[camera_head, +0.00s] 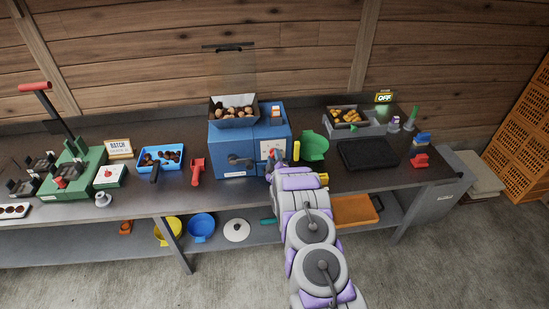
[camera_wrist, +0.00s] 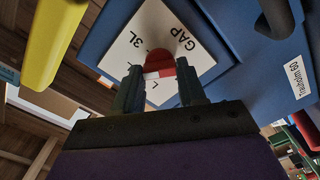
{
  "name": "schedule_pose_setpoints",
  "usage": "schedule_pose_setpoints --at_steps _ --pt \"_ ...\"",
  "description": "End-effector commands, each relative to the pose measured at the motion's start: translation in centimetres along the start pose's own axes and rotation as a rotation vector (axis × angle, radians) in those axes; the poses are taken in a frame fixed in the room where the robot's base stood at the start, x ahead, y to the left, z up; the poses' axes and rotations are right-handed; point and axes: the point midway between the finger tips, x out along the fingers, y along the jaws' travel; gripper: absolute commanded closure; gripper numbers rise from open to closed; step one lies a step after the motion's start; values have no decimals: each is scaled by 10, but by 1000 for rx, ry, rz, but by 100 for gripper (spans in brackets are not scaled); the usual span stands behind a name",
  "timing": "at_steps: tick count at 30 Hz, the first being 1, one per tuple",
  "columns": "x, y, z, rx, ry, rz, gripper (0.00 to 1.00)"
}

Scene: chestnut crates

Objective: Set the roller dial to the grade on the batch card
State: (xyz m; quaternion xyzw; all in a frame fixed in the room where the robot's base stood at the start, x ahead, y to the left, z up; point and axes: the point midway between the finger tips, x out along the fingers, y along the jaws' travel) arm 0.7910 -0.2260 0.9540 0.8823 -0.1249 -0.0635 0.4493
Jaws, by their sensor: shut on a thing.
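The blue machine (camera_head: 225,150) stands mid-bench and has a white dial plate (camera_head: 265,147) on its front. My gripper (camera_wrist: 161,85) is shut on this knob, one finger on each side. In the head view my gripper (camera_head: 270,168) is at the machine's front, and the arm hides part of it. The batch card (camera_head: 119,146) stands on the bench to the left; its grade line is too small to read surely.
A yellow handle (camera_wrist: 45,45) is close on the left in the wrist view. A blue tray of chestnuts (camera_head: 144,168) and a red scoop (camera_head: 197,170) lie left of the machine. A green scoop (camera_head: 315,147) and a black tray (camera_head: 366,153) are to the right.

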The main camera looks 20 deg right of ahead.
Motion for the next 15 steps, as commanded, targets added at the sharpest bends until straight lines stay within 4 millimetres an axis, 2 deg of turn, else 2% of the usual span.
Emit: schedule_pose_setpoints --at_steps 15 --pt "-1 -4 0 -106 0 -7 90"
